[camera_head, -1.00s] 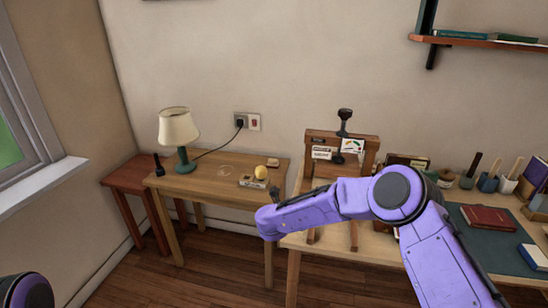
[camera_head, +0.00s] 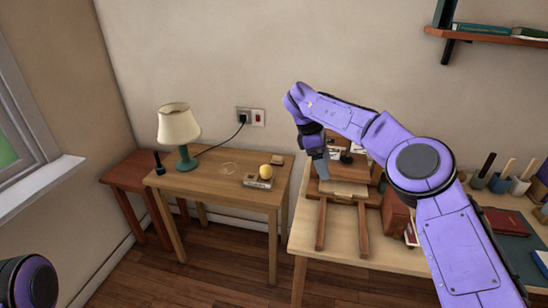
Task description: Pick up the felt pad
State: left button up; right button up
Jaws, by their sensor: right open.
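I cannot pick out the felt pad with certainty. A small flat brown piece (camera_head: 277,160) lies at the back right of the small wooden table (camera_head: 205,183), but it is too small to tell what it is. My right gripper (camera_head: 322,178) points down over the left part of the wooden press (camera_head: 321,222) on the desk. Its jaws are open, and I see nothing between them. It hides part of the press. My left arm shows only as a purple link at the bottom left corner; its gripper is out of view.
The small table holds a lamp (camera_head: 178,128), a yellow ball (camera_head: 266,171) and a small box (camera_head: 257,182). The desk (camera_head: 350,252) carries the press, books and several tool pots at right. A gap separates table and desk. A wall shelf (camera_head: 490,37) hangs upper right.

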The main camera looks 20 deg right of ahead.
aim_at(277, 161)
jog(key=i, duration=1.75)
